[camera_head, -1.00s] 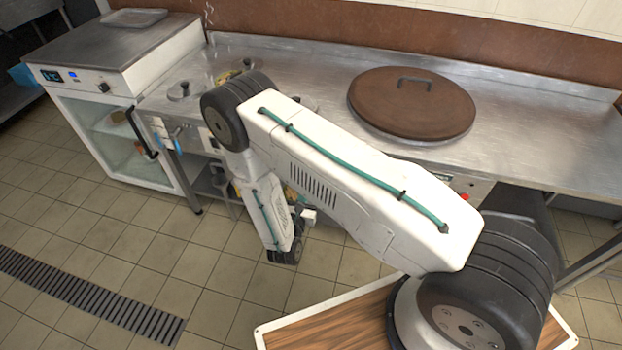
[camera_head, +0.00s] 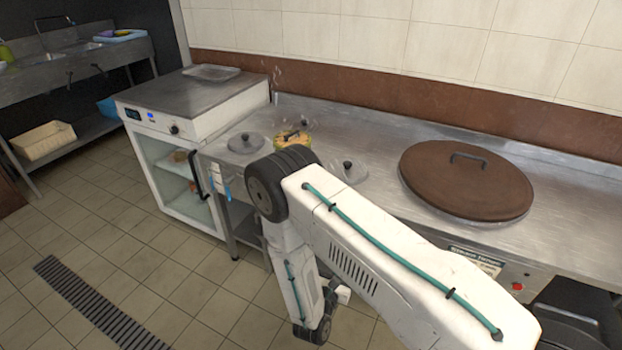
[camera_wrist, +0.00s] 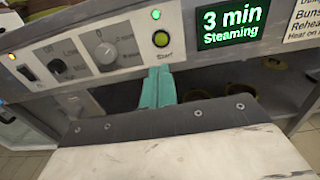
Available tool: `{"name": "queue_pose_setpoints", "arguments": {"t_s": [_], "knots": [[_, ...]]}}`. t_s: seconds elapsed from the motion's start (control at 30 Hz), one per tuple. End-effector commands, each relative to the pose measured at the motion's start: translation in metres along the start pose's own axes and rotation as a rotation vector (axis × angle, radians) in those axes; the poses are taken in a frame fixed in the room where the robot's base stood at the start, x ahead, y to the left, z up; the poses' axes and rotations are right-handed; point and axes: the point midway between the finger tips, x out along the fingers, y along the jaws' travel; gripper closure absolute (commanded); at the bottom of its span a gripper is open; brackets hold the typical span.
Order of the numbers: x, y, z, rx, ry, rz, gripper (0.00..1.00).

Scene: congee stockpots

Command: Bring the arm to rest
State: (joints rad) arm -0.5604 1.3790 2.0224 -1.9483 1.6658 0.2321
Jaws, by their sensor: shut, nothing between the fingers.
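My gripper shows in the wrist view, with its teal fingers (camera_wrist: 158,88) together and nothing between them. The fingers point toward a control panel (camera_wrist: 120,45) with a dial, a lit green button marked Start and a display reading "3 min Steaming". I cannot tell whether the fingertips touch the panel. In the head view my white arm is folded in front of the steel counter (camera_head: 385,165), its forearm hanging down at the counter's front. My gripper's fingers are not visible there.
A large brown lid (camera_head: 466,182) lies on the counter's right. Small pot lids (camera_head: 245,142) and a pot with yellow contents (camera_head: 292,138) sit left. A glass-fronted cabinet (camera_head: 175,120) stands at the left end. The tiled floor (camera_head: 120,220) is open at left.

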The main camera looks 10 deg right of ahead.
Motion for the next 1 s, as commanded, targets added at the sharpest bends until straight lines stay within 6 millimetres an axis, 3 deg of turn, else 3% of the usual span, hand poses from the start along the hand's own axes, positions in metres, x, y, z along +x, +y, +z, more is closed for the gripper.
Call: {"name": "queue_pose_setpoints", "arguments": {"t_s": [0.17,0.27,0.33,0.67,1.0], "knots": [[-0.001,-0.011,-0.003,-0.029,0.014,-0.05,1.0],[-0.006,-0.039,-0.003,-0.069,0.027,-0.15,1.0],[-0.009,-0.056,0.01,-0.078,0.03,-0.246,1.0],[-0.017,-0.109,0.115,0.068,0.045,-0.727,1.0],[-0.055,-0.155,0.226,0.402,0.135,-1.224,1.0]]}}
